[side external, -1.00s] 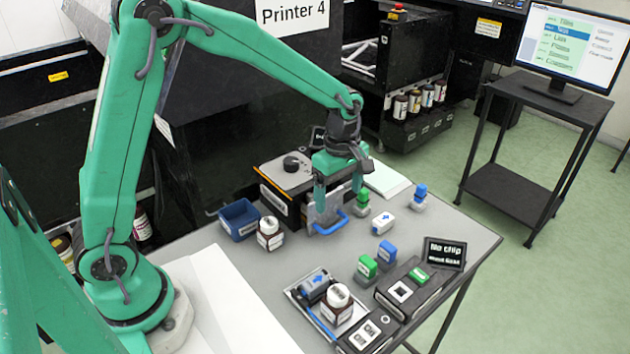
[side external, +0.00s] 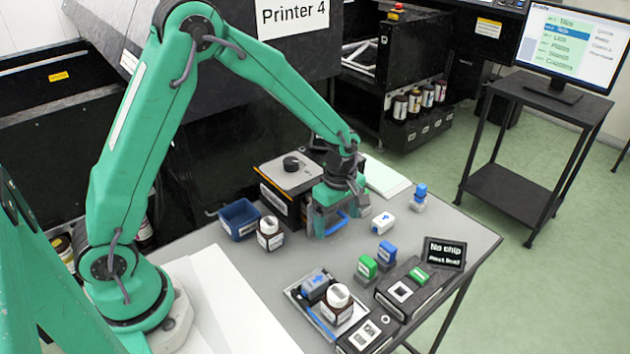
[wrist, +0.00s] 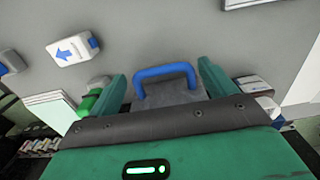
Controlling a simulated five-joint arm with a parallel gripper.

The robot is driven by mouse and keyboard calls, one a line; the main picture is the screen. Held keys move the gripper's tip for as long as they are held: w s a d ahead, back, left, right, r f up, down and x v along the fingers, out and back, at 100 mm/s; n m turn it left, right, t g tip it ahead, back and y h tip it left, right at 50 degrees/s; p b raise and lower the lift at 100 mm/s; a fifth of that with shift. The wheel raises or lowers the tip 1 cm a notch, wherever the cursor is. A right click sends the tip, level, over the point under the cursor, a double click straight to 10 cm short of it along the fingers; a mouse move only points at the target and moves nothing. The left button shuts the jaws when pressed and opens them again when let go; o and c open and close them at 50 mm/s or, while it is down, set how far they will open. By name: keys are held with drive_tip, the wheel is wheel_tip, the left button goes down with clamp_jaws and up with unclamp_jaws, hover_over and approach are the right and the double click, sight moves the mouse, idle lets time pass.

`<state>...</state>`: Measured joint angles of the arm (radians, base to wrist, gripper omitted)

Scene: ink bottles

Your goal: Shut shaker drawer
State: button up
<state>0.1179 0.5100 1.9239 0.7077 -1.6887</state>
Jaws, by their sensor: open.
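The shaker (side external: 287,172) is a dark box with a pale top, a black knob and a yellow stripe, at the back of the bench. Its grey drawer (wrist: 178,97) sticks out at the front, with a blue loop handle (wrist: 167,70). My gripper (side external: 341,218) is low over the drawer and hides most of it in the side view. In the wrist view my gripper (wrist: 164,84) has its green fingers apart, one on each side of the handle. Neither finger is seen touching the handle.
A white cartridge (side external: 383,223) lies to the right. A tray (side external: 300,312) with a bottle and coloured blocks is nearer. Bare bench lies in front of the gripper.

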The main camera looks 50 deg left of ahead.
sight(327, 227)
drive_tip(key=c, duration=1.1)
drive_tip(key=shift+w+a, duration=0.1)
drive_tip(key=shift+a, duration=1.7)
drive_tip(key=o, duration=1.1)
drive_tip(key=shift+r, duration=0.15)
drive_tip(key=shift+r, duration=3.8)
